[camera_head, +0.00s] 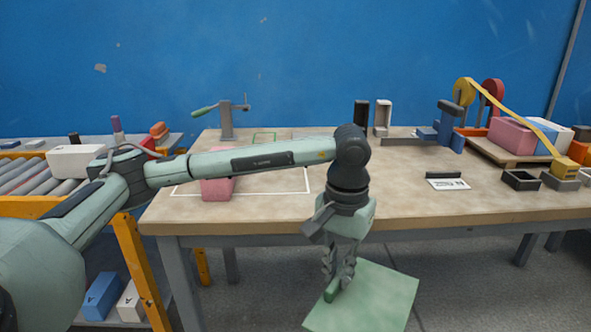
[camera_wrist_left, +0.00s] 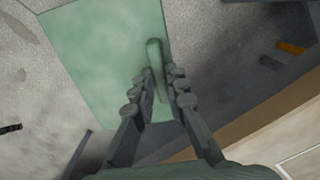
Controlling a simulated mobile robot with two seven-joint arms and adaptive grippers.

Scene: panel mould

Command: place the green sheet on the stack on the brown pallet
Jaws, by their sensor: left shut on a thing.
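The green sheet (camera_head: 375,300) hangs in front of the table's front edge, above the grey floor. It is flat and light green, with a raised green grip bar on it. My left gripper (camera_head: 338,285) points down and is shut on that bar. In the left wrist view the sheet (camera_wrist_left: 100,60) reaches away from the fingers, and the bar (camera_wrist_left: 155,62) sits between the fingertips (camera_wrist_left: 158,85). The lower part of the sheet is cut off in the head view. My right gripper is not in view.
The table (camera_head: 420,205) has a pink block (camera_head: 217,188) in a white outline and a clamp (camera_head: 228,120) behind. Black bins (camera_head: 520,180) and a pink box (camera_head: 510,135) stand at right. A roller conveyor (camera_head: 25,175) is at left. The table's middle is clear.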

